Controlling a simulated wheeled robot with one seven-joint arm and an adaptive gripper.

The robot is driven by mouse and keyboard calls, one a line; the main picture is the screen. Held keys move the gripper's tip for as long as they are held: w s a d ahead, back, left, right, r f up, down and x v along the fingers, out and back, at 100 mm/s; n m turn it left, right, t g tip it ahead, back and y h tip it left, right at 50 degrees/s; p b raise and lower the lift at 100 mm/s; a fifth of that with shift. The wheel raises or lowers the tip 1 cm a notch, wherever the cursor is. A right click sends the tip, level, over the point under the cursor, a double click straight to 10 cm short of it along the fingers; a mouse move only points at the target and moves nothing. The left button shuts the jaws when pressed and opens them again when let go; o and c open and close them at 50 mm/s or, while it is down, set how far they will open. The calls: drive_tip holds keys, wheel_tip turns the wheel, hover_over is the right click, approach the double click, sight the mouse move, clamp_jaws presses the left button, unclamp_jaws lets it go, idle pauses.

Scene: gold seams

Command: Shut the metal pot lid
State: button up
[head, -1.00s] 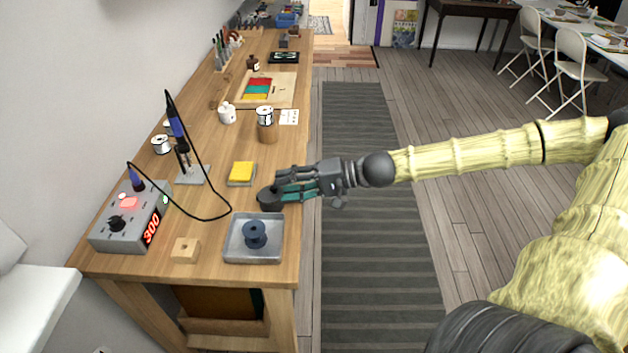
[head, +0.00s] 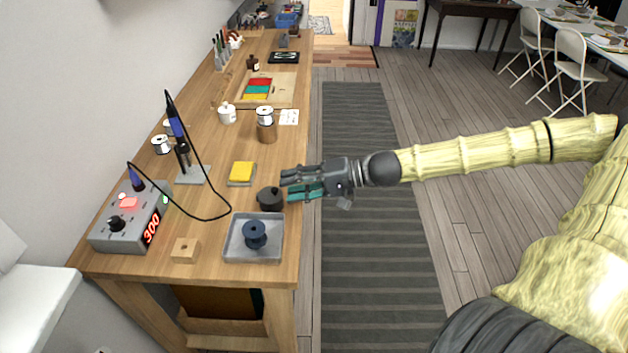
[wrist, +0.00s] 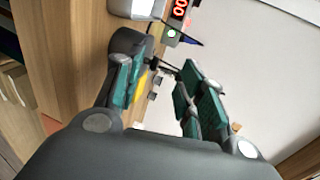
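The small dark metal pot (head: 270,198) stands on the wooden bench near its right edge, just behind the metal tray. Its top looks covered, with a small knob showing, though it is too small to tell whether the lid sits fully flat.
The floor right of the bench is free.

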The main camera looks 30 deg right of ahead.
drive_tip(key=shift+v, duration=1)
drive_tip(key=shift+v, duration=1.15)
drive_tip(key=shift+d+r, duration=0.1)
drive_tip(key=shift+d, duration=0.1)
drive_tip(key=s+d+f+n+g+h, duration=0.1)
drive_tip(key=s+f+g+h, duration=0.45)
drive_tip(key=f, duration=0.65)
drive_tip(key=s+f+n+g+h, duration=0.1)
drive_tip(key=s+f+g+h, duration=0.2)
drive_tip(key=s+f+h, duration=0.55)
drive_tip(key=s+a+f+n+y, duration=0.1)
drive_tip(key=s+a+f+n, duration=0.3)
drive_tip(key=s+a+f, duration=0.8)
wheel_tip(320, 180, down, 2)
drive_tip(key=shift+s+f, duration=0.1)
drive_tip(key=shift+s, duration=0.25)
